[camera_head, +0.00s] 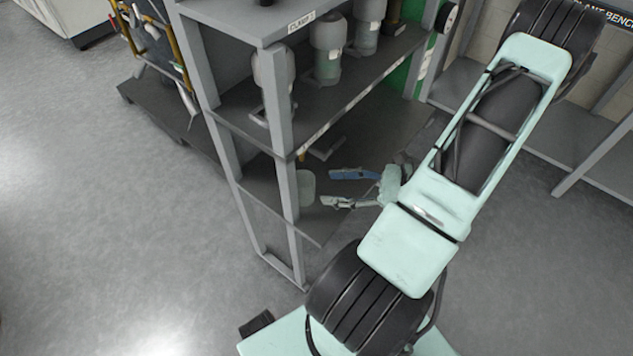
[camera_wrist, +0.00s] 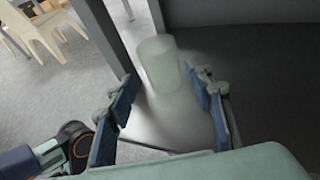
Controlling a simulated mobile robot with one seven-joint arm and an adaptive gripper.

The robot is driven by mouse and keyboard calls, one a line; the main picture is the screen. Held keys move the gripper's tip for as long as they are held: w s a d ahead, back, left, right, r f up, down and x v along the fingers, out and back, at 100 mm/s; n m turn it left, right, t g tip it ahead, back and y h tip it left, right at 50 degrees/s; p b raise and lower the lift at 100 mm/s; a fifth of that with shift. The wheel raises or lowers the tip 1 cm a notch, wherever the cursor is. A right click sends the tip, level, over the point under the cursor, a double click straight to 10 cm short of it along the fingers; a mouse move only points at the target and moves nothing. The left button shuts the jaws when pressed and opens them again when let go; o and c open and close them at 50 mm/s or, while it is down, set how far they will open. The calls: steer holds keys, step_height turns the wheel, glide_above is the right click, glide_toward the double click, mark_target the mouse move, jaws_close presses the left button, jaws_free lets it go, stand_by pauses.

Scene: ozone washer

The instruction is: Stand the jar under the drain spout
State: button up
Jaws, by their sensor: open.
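A pale, translucent greenish jar (camera_head: 307,188) stands on the lower shelf (camera_head: 262,203), close to the front post. In the wrist view the jar (camera_wrist: 160,62) stands upright just beyond my fingertips, roughly between their lines. My gripper (camera_head: 328,188) is open and empty, level with the jar and to its right, its blue-padded fingers pointing at it. The fingers also show in the wrist view (camera_wrist: 164,82), apart from the jar.
Several capped cylindrical vessels (camera_head: 328,50) stand on the middle shelf above. A grey post (camera_head: 281,130) rises close to the jar, and the middle shelf (camera_head: 350,75) overhangs my gripper. A brass-piped rig (camera_head: 160,45) stands at the left. Open floor (camera_head: 90,220) lies left of the rack.

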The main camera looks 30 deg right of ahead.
steer(key=shift+v, duration=1.4)
